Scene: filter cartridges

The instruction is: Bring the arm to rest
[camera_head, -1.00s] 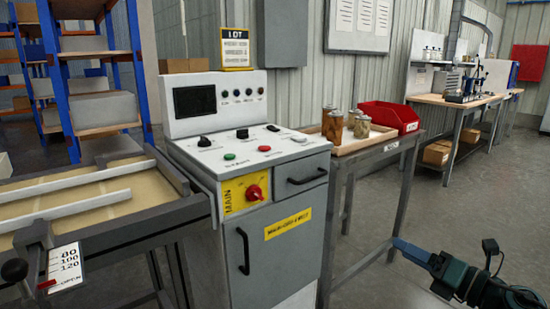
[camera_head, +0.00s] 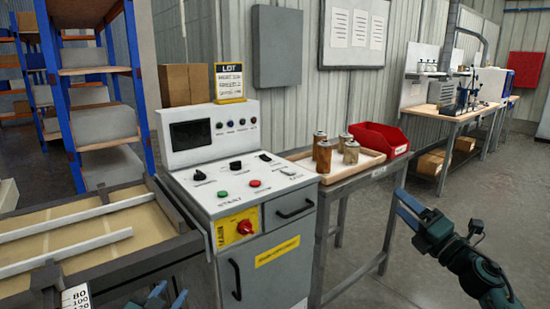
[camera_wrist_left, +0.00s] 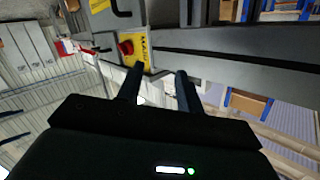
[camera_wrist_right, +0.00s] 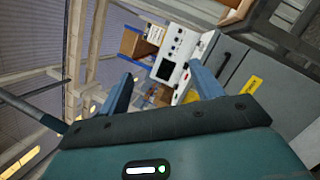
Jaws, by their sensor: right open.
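My right gripper (camera_head: 410,208) is in the air at the right of the head view, right of the bench with the tray. Its two blue fingers stand wide apart with nothing between them in the right wrist view (camera_wrist_right: 163,88). Several filter cartridges (camera_head: 324,157) stand upright in a shallow wooden tray (camera_head: 373,161), away from both grippers.
A control cabinet (camera_head: 279,216) with a red main switch (camera_head: 245,227) stands in the middle. A red bin (camera_head: 380,139) sits behind the tray. A framed table with white rails (camera_head: 65,251) is at the left. The floor at the right is clear.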

